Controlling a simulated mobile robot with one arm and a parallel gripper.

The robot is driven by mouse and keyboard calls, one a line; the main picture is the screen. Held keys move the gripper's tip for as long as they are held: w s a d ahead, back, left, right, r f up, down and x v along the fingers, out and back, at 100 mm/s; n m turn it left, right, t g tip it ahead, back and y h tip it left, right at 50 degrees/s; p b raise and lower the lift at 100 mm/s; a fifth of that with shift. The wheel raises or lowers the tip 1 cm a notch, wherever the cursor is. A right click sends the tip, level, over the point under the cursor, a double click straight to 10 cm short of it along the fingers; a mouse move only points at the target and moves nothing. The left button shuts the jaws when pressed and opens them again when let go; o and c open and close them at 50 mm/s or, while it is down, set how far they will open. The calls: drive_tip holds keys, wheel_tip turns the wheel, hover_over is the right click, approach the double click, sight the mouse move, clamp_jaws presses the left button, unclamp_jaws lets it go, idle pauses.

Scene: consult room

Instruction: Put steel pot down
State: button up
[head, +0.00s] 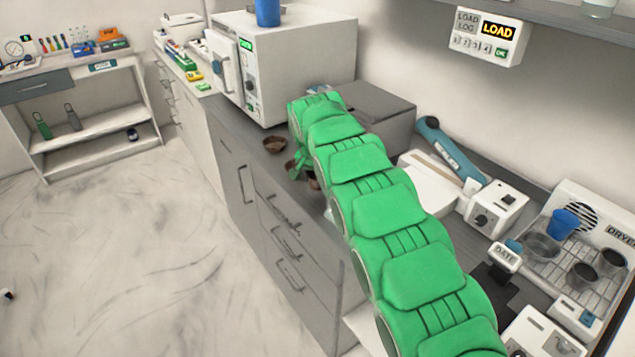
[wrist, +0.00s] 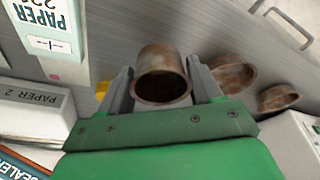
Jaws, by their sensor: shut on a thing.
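My gripper (wrist: 161,84) is shut on a brown, rusty-looking round pot (wrist: 162,73), with one finger on each side of it. Its dark open mouth faces the wrist camera. In the head view my gripper (head: 299,164) is low over the grey counter beside the white oven, partly hidden by my green arm. The held pot (head: 290,169) shows there only in part. I cannot tell whether its base touches the counter. Two similar brown pots (wrist: 232,75) (wrist: 278,97) stand to its right in the wrist view, apart from it. One brown pot (head: 275,144) shows clearly near the counter's front edge.
The white oven (head: 285,75) and a grey box (head: 375,112) stand behind. A paper box (wrist: 50,38) is close on the left in the wrist view. The counter's front edge (head: 235,140) is near. A drying rack (head: 565,290) with cups is at right.

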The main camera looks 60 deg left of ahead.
drive_tip(key=shift+s+d+r, duration=0.15)
drive_tip(key=shift+d+r, duration=0.2)
drive_tip(key=shift+r, duration=0.25)
drive_tip(key=shift+s+d+r, duration=0.15)
drive_tip(key=shift+d+r, duration=0.15)
drive_tip(key=shift+r, duration=0.25)
drive_tip(key=s+d+r, duration=0.5)
drive_tip(key=d+r, duration=0.3)
drive_tip(key=d, duration=0.3)
drive_tip(key=shift+s, duration=0.35)
drive_tip(key=shift+d, duration=0.1)
